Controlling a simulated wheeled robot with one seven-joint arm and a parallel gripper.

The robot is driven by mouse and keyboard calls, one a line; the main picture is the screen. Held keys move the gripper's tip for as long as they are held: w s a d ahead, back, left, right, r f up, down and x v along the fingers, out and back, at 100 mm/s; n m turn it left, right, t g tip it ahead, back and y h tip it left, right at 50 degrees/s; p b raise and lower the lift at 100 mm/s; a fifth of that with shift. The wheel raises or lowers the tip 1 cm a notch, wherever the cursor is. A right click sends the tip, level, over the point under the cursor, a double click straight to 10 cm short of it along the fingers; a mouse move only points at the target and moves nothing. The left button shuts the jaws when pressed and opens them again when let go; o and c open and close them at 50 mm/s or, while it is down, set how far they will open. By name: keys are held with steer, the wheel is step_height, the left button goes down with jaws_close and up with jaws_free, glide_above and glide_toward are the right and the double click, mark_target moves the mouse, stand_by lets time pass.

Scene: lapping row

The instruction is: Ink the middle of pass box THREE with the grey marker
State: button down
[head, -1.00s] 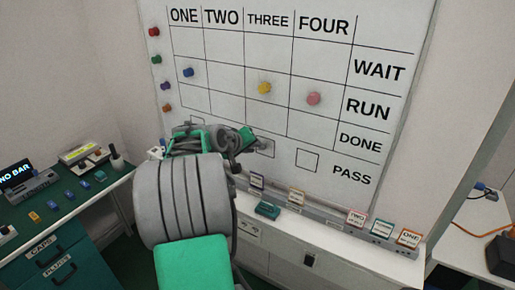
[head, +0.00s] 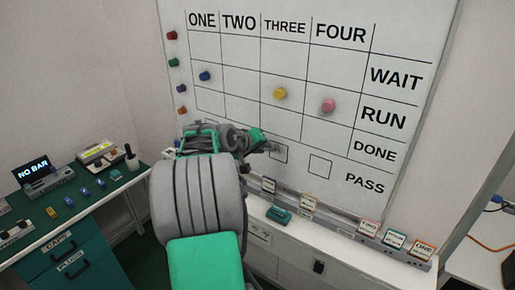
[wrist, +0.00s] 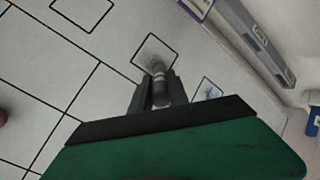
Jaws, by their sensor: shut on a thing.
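My gripper (head: 262,146) is at the board's lower part, just left of pass box THREE (head: 284,154). In the wrist view my gripper (wrist: 159,92) is shut on the grey marker (wrist: 160,85), which points at the lower part of pass box THREE (wrist: 146,45). A greyish smudge shows around the marker's tip; I cannot tell ink from shadow, nor whether the tip touches the board. The box's upper part looks blank. In the head view the marker is hard to make out against my gripper.
The whiteboard (head: 340,60) carries coloured magnets, including a yellow one (head: 279,93) and a pink one (head: 328,106). Pass box FOUR (head: 320,167) is blank. A neighbouring box (wrist: 208,92) holds a blue scribble. A tray ledge (head: 340,219) with labelled blocks runs below.

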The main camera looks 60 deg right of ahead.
steer(key=s, duration=0.3)
steer(key=s+b, duration=0.1)
steer(key=s, duration=0.1)
steer(key=shift+a, duration=0.4)
steer(key=shift+w+a+b, duration=0.25)
steer(key=shift+a+b, duration=0.1)
steer(key=shift+a, duration=1.15)
steer(key=shift+w+a+b, duration=0.2)
steer(key=shift+a+b, duration=0.15)
steer(key=shift+a, duration=1.1)
steer(key=shift+a, duration=0.1)
steer(key=a, duration=0.2)
steer(key=shift+w+a, duration=0.2)
steer(key=shift+a, duration=0.2)
steer(key=shift+w, duration=0.1)
